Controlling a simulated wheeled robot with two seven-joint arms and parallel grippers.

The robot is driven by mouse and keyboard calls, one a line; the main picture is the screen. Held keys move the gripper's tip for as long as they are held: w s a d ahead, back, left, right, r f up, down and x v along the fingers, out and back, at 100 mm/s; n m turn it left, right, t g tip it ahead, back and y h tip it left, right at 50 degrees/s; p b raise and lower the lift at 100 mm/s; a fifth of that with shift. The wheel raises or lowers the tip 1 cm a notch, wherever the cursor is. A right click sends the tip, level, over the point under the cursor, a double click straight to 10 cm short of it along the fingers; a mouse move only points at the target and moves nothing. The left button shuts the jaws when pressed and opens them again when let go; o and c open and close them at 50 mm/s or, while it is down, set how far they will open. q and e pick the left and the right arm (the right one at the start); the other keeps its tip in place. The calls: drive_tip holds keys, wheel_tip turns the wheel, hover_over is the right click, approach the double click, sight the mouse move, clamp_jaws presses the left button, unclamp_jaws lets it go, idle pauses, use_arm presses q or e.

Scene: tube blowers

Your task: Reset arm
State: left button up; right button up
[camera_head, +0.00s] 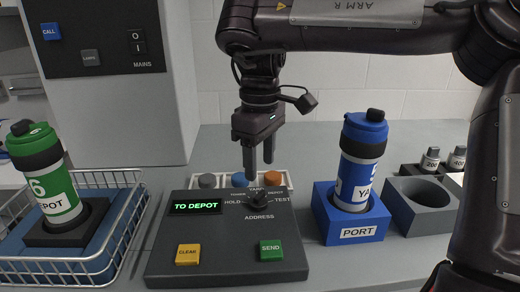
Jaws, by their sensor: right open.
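My right arm (350,28) comes in from the right and reaches across the top of the view. My right gripper (259,160) points down over the dark control console (225,255), its two fingers apart with nothing between them. The fingertips are just above or behind the black rotary knob (258,198) in the picture; I cannot tell whether they touch it. The console's display (194,207) reads "TO DEPOT" in green. My left gripper does not show clearly.
A blue-capped carrier (358,165) stands in the blue PORT block (352,228). A dark block with an empty round socket (422,195) is right of it. A green carrier (45,175) stands in a wire basket (100,265) at left. A grey cabinet (120,110) rises behind.

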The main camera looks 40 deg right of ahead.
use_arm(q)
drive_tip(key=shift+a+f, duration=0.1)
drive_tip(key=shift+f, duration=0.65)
use_arm(e)
drive_tip(key=shift+r, duration=0.4)
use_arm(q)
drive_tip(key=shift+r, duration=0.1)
